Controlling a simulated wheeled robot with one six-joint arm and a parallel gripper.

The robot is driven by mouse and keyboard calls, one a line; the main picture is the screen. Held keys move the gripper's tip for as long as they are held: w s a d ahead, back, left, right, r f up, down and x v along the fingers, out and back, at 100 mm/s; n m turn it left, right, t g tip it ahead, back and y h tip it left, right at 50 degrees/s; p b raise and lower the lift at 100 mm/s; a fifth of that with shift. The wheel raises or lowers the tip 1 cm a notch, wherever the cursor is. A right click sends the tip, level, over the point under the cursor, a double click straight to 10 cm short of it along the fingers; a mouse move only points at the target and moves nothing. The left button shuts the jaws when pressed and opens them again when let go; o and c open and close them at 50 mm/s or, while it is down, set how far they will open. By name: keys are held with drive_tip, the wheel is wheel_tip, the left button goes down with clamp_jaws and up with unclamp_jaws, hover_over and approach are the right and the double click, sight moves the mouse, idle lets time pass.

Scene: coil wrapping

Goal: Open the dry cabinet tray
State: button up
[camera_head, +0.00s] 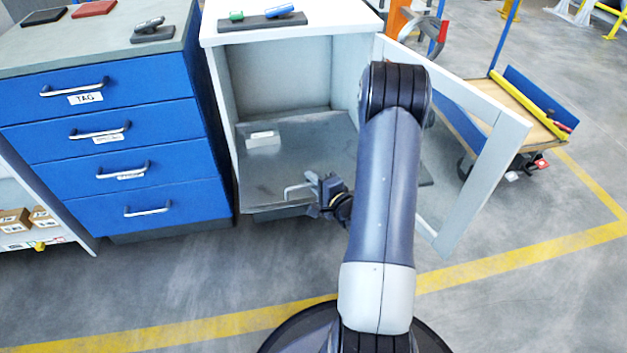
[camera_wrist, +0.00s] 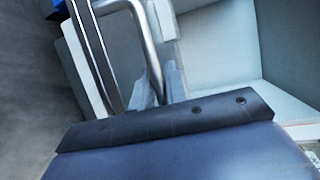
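The dry cabinet (camera_head: 216,130) is a white box with its glazed door (camera_head: 487,160) swung open to the right. Inside lies a flat grey tray (camera_head: 300,160), with a small white block (camera_head: 263,139) on it. A pale bar handle (camera_head: 295,191) stands at the tray's front; it also shows in the wrist view (camera_wrist: 150,50). My gripper (camera_head: 318,190) is at the right part of this handle. In the wrist view its fingers (camera_wrist: 160,88) lie close on both sides of the bar and appear shut on it. My arm hides part of the cabinet and door.
A blue drawer unit (camera_head: 110,150) stands directly left of the cabinet. A cart with a wooden deck (camera_head: 535,115) stands behind the open door at right. The grey floor in front, with yellow lines (camera_head: 180,333), is clear.

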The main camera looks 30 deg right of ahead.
drive_tip(key=shift+o, duration=0.6)
drive_tip(key=shift+s+r, duration=0.1)
drive_tip(key=shift+s, duration=0.2)
drive_tip(key=p+v, duration=0.2)
drive_tip(key=v, duration=0.8)
drive_tip(key=shift+p, duration=0.3)
drive_tip(key=b+x, duration=0.2)
drive_tip(key=x, duration=0.9)
drive_tip(key=shift+b, duration=0.3)
drive_tip(key=shift+s, duration=0.1)
